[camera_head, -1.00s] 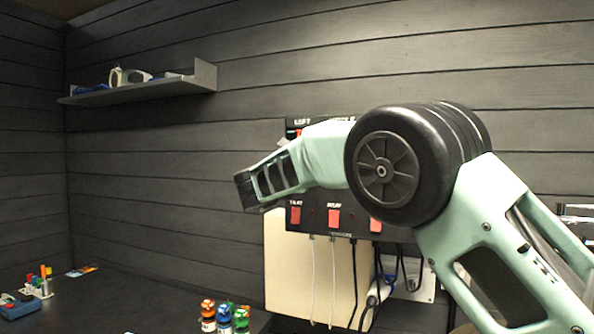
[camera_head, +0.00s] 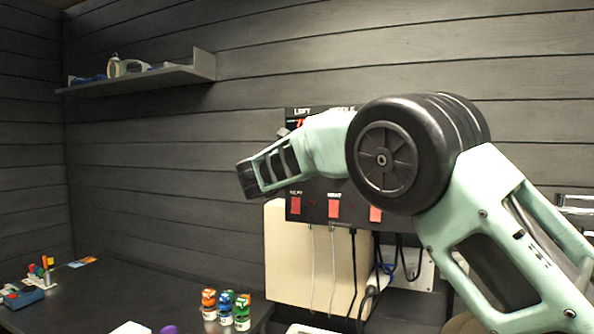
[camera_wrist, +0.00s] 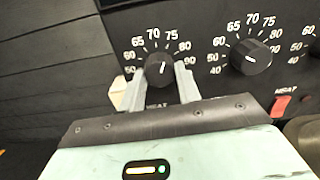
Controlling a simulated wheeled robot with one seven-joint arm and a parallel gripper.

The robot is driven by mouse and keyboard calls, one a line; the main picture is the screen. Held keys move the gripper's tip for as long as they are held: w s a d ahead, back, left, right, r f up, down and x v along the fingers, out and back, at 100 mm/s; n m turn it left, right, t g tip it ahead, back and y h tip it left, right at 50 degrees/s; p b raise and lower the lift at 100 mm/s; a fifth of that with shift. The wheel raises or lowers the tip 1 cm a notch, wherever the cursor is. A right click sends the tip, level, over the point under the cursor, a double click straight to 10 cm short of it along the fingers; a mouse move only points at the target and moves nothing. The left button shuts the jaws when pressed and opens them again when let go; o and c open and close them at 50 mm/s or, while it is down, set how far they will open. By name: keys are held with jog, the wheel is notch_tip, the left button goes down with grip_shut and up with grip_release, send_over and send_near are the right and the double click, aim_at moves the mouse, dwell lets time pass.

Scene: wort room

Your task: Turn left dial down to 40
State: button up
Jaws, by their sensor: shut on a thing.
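The left dial (camera_wrist: 159,69) is a round black knob with a white pointer line. In the wrist view it sits between the two pale fingers of my gripper (camera_wrist: 158,74), which is shut on it. The pointer line stands nearly upright, toward the 70 to 75 side of the scale. The scale shows 50 to 90 around the knob; the 40 mark is not visible, with a finger near that spot. In the head view my arm hides the left dial and my fingertips, while the black control panel (camera_head: 318,210) shows around it.
A middle dial (camera_wrist: 250,57) with its own scale is close on the right, with a red switch (camera_wrist: 281,106) below. Cables hang under the panel. Several small bottles (camera_head: 226,311) stand on the dark table (camera_head: 130,295). A wall shelf (camera_head: 140,80) is at upper left.

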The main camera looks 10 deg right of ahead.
jog(key=shift+r+n+p, duration=0.15)
jog(key=shift+n+p, duration=4.8)
jog(key=shift+n, duration=9.65)
jog(key=o, duration=1)
